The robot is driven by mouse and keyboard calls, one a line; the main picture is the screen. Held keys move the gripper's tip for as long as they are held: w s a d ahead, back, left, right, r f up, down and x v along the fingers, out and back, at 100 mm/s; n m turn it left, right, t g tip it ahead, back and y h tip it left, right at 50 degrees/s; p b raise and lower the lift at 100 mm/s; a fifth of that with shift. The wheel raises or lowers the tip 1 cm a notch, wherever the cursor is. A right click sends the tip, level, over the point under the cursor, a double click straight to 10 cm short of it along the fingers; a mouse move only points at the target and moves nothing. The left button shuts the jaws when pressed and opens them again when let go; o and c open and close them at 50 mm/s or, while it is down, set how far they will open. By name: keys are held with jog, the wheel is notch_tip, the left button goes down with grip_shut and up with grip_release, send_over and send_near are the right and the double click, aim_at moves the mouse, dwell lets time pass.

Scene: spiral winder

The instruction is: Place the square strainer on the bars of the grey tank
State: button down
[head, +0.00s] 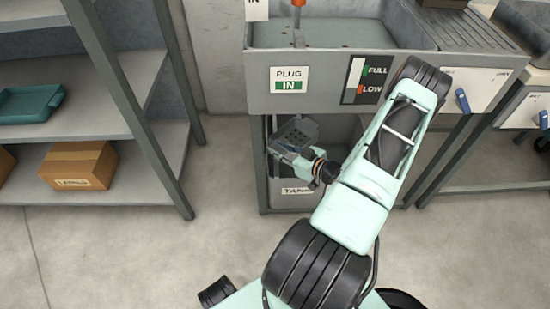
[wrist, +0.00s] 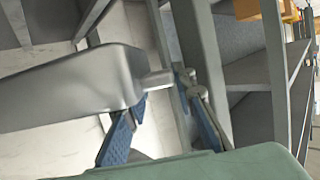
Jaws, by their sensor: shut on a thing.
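The square strainer (head: 297,131) is dark grey with a perforated face, and I see it tilted in the head view. My gripper (head: 303,155) is shut on it. In the wrist view the strainer's smooth grey side (wrist: 70,92) fills the left, and its short handle (wrist: 157,78) runs between the blue finger pads of my gripper (wrist: 165,125). The grey tank (head: 276,200), with a partly covered label, stands low under the bench, below the strainer. My gripper and arm cover much of it. I cannot make out its bars.
The bench basin (head: 330,34) with its front panel is above the strainer, and grey legs (head: 262,165) frame the opening. Shelving (head: 150,75) on the left holds a teal tray (head: 30,104) and a cardboard box (head: 84,166). The floor between shelving and bench is clear.

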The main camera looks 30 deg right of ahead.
jog(key=w+f, duration=0.1)
jog(key=w+f+b, duration=0.1)
jog(key=f, duration=0.1)
jog(key=w+d+f, duration=0.1)
jog(key=shift+w+f, duration=0.2)
jog(key=shift+f, duration=0.1)
jog(key=shift+w+f+b, duration=0.2)
jog(key=shift+f+b, duration=0.7)
jog(key=shift+f, duration=0.75)
jog(key=shift+f, duration=0.1)
jog(key=c, duration=1.6)
grip_release()
jog(key=shift+s+d+r, duration=0.1)
jog(key=shift+s+r, duration=0.1)
jog(key=shift+s, duration=0.05)
jog(key=p+v, duration=0.3)
jog(key=v, duration=0.8)
jog(key=shift+s, duration=0.3)
jog(key=shift+d, duration=0.1)
